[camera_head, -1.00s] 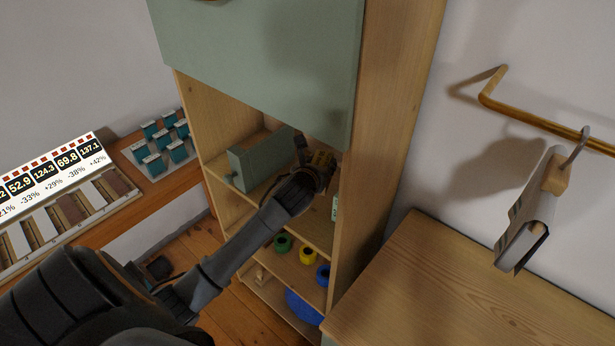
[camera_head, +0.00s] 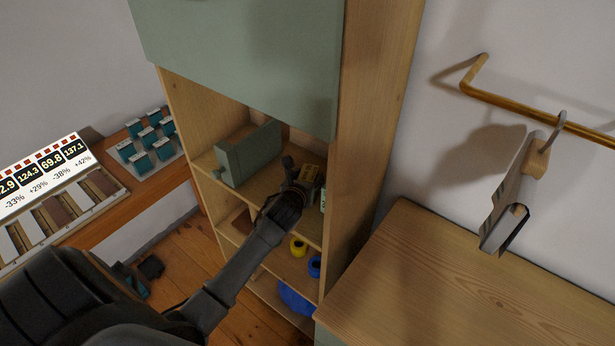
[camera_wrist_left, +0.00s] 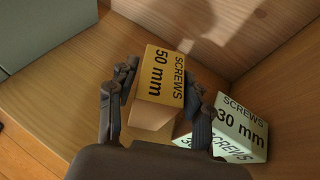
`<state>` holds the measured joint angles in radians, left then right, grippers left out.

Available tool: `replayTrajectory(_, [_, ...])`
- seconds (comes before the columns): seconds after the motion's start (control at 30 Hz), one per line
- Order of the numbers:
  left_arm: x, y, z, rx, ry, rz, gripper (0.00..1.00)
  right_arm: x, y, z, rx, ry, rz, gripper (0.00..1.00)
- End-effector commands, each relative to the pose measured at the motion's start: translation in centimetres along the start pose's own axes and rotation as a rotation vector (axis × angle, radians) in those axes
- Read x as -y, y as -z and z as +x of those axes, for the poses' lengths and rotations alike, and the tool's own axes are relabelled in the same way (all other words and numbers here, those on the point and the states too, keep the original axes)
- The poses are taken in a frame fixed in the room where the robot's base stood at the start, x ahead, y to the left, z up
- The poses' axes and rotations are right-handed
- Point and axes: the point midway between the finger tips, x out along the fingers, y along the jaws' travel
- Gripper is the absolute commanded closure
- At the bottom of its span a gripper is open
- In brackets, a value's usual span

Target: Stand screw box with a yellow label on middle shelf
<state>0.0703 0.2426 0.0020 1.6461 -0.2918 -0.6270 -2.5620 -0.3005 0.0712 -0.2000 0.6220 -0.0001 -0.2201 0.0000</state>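The screw box with a yellow label (camera_head: 309,173) is on or just above the middle shelf (camera_head: 262,187), near the right side wall. In the left wrist view the box (camera_wrist_left: 161,82) shows "SCREWS 50 mm" on its yellow face, with a plain brown face below. My left gripper (camera_head: 303,180) reaches into the shelf opening. Its fingers (camera_wrist_left: 161,85) are on both sides of the box and appear shut on it. The box's underside is hidden, so I cannot tell if it touches the shelf. My right gripper is not in view.
A grey-green case (camera_head: 248,152) stands on the shelf's left. A green panel (camera_head: 240,60) overhangs the opening.

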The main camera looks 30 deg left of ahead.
Motion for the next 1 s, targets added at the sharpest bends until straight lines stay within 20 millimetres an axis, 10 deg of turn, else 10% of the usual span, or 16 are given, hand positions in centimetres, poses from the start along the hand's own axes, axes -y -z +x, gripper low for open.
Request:
replayTrajectory(0.43, [0.0, -0.1, -1.0, 0.001, 0.0, 0.002, 0.48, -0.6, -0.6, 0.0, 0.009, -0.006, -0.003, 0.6])
replayTrajectory(1.0, [0.0, -0.1, -10.6, 0.001, 0.0, 0.002, 0.48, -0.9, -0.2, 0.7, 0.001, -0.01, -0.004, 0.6])
